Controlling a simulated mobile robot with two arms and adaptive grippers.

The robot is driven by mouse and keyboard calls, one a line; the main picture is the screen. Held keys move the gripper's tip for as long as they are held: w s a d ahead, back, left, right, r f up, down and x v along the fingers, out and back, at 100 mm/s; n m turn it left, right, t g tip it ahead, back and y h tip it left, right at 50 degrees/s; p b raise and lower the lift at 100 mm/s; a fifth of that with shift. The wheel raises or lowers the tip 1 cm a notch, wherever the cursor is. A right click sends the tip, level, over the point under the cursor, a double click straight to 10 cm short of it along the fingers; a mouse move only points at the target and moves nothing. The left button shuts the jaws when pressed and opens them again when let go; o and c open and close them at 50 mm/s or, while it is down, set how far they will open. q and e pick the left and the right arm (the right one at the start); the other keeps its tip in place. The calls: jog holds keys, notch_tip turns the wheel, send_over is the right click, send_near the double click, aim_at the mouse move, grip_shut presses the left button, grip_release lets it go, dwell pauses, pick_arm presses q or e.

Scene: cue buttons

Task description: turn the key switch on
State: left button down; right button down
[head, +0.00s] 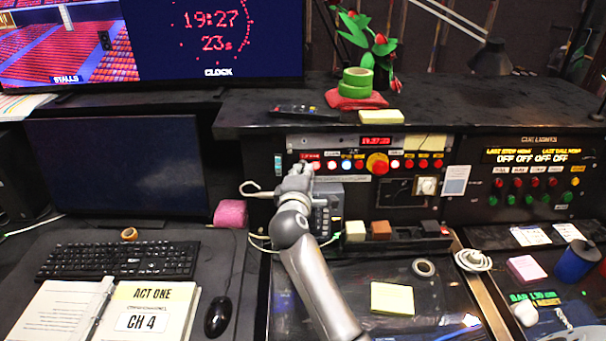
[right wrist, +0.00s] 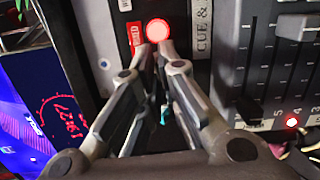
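A small pale square plate with a round knob (head: 427,186) sits on the black panel, right of the middle. It may be the key switch, but it is too small to make out a key or its position. My right gripper (head: 301,166) is at the left end of the row of lit buttons, left of that plate and apart from it. In the right wrist view its fingertips (right wrist: 155,48) are drawn together, just below a lit red round button (right wrist: 157,30). Nothing shows held between them. I cannot tell if they touch the button. My left gripper is not in view.
A large red button (head: 377,164) stands out in the row. A grey fader box (head: 328,212) is beside my right arm. A plant, green tape rolls (head: 357,80) and a remote (head: 300,111) are on the shelf above. A yellow note (head: 392,298) lies on the desk.

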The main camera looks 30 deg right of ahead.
jog(key=shift+m, duration=0.6)
jog(key=c, duration=1.7)
grip_release()
jog(key=shift+o, duration=0.2)
jog(key=v, duration=0.7)
jog(key=shift+s+a, duration=0.15)
jog(key=shift+s, duration=0.05)
